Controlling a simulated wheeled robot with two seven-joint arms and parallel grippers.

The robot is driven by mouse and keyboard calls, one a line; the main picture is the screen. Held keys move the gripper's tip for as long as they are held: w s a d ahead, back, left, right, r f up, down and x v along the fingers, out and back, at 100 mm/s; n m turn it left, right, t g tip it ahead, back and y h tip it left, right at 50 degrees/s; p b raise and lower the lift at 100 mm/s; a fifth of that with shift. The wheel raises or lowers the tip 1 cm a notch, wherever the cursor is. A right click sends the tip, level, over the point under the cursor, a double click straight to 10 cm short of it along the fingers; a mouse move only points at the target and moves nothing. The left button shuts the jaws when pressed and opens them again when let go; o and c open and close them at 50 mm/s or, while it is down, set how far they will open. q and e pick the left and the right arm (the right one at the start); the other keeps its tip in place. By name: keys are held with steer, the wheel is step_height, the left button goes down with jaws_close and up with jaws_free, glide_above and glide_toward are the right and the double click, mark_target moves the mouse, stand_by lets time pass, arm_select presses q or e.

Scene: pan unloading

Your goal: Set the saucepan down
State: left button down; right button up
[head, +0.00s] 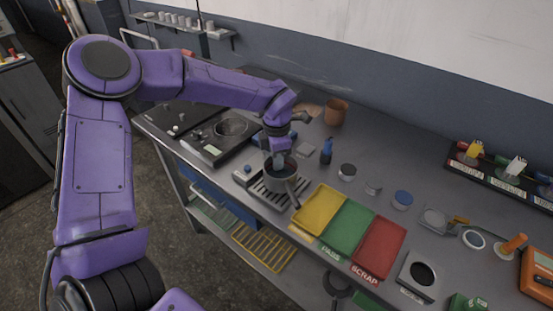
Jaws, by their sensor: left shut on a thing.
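The small dark saucepan (283,172) shows in the middle of the head view, with its handle pointing toward the front. My left gripper (277,153) comes down over it from above and is shut on it. The jaws and the part of the pan between them are mostly hidden by the wrist. The pan is over the back end of a slatted grey metal rack (266,193) at the bench's front edge. I cannot tell whether its base touches the rack. My right gripper is not in view.
Yellow (319,211), green (348,229) and red (379,248) trays lie right of the rack. A black hotplate unit (213,150) stands to the left. A blue bottle (326,151), small jars and a brown pot (336,112) stand behind and to the right.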

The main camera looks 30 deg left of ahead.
arm_select(q)
steer(key=c, duration=1.3)
jaws_free()
steer(key=shift+s+f, duration=0.15)
steer(key=shift+f, duration=0.1)
steer(key=shift+o, duration=0.2)
step_height(320, 180, up, 13)
steer(key=shift+r+b, duration=0.15)
steer(key=shift+b, duration=0.25)
